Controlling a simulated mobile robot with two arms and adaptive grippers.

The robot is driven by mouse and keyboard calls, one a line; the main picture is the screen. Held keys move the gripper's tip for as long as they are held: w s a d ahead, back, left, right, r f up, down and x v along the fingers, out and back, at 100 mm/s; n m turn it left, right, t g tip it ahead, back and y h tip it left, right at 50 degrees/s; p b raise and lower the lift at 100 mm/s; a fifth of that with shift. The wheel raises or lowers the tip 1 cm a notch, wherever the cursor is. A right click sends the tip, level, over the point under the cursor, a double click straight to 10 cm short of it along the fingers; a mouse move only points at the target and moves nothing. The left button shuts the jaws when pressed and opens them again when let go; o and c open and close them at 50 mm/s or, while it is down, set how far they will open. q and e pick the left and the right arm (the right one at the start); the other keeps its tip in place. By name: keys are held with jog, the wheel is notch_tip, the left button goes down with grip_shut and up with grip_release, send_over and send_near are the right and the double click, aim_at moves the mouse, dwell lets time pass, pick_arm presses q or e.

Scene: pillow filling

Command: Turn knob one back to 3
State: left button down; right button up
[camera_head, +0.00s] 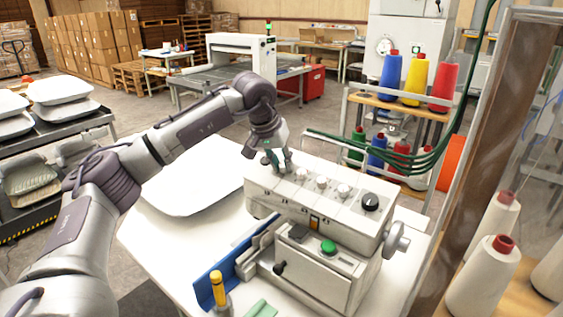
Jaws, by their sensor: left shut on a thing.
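The white machine (318,226) stands on the table, with a row of pale knobs and one black knob (370,201) along its top. My left gripper (277,168) comes down on the leftmost end of that row. Its fingers are shut on the first knob, which they largely hide. The other pale knobs (322,183) stand free to its right. The numbers around the knobs are too small to read. My right gripper is not in view.
A white pillow (190,180) lies on the table left of the machine. A blue guide (212,287) and a yellow-handled tool (217,288) are at the front. A handwheel (396,240) sticks out on the machine's right. Thread cones (484,275) stand at right.

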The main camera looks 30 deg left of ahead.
pick_arm(q)
jog(key=shift+n, duration=0.4)
jog(key=n, duration=0.2)
jog(key=shift+n, duration=0.4)
jog(key=n, duration=0.3)
jog(key=shift+n+y, duration=0.3)
jog(key=n, duration=0.3)
jog(key=shift+n+b, duration=0.3)
jog(key=shift+n, duration=0.1)
jog(key=n, duration=0.3)
jog(key=shift+n, duration=0.3)
jog(key=n, duration=0.4)
jog(key=shift+n+g+y, duration=0.3)
jog(key=n, duration=0.4)
jog(key=shift+n, duration=0.3)
